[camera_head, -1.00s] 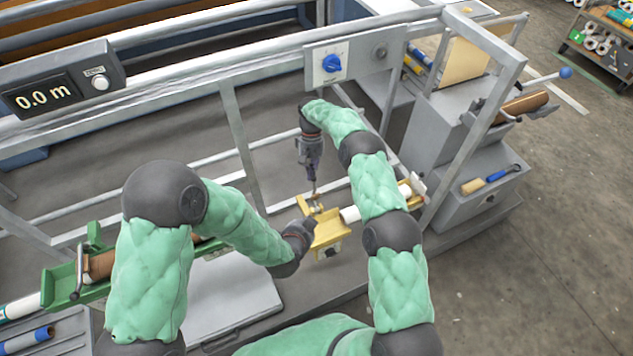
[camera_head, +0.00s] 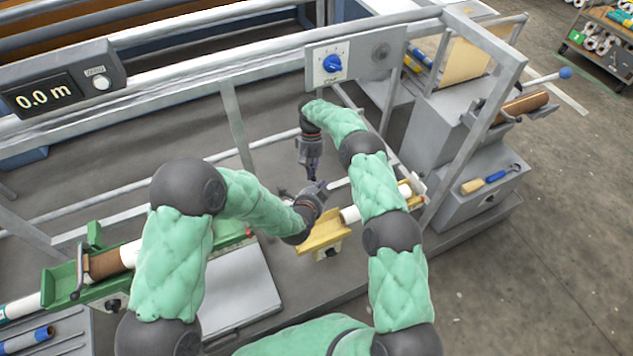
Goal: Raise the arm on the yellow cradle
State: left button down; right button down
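The yellow cradle (camera_head: 326,236) lies across the middle of the view, low on the grey machine. A white roll (camera_head: 350,214) lies along it and passes behind my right arm. My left gripper (camera_head: 319,188) is over the cradle's left end, pointing up and right. My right gripper (camera_head: 314,174) hangs just behind it, pointing down. The two grippers are very close together, and I cannot tell if they touch. They cover the cradle's left end, so the cradle's arm is hidden or too small to make out. Neither gripper's fingers show clearly enough to tell open from shut.
A green cradle (camera_head: 62,286) with a brown-and-white roll (camera_head: 104,264) is at the left. A frame post (camera_head: 240,140) and rails stand around the work area. A panel with a blue knob (camera_head: 332,64) is above. A grey lid (camera_head: 240,290) lies in front.

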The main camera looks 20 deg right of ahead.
aim_at(314, 179)
pick_arm(q)
jog(key=shift+w+f, duration=0.75)
jog(key=shift+w, duration=0.3)
jog(key=shift+w+f, duration=0.75)
jog(key=shift+w, duration=0.25)
jog(key=shift+w+a+f+g, duration=0.1)
jog(key=shift+w+g, duration=0.05)
jog(key=shift+w, duration=0.3)
jog(key=shift+w+f+g, duration=0.1)
jog(key=shift+w+g, duration=0.05)
jog(key=shift+w, duration=0.3)
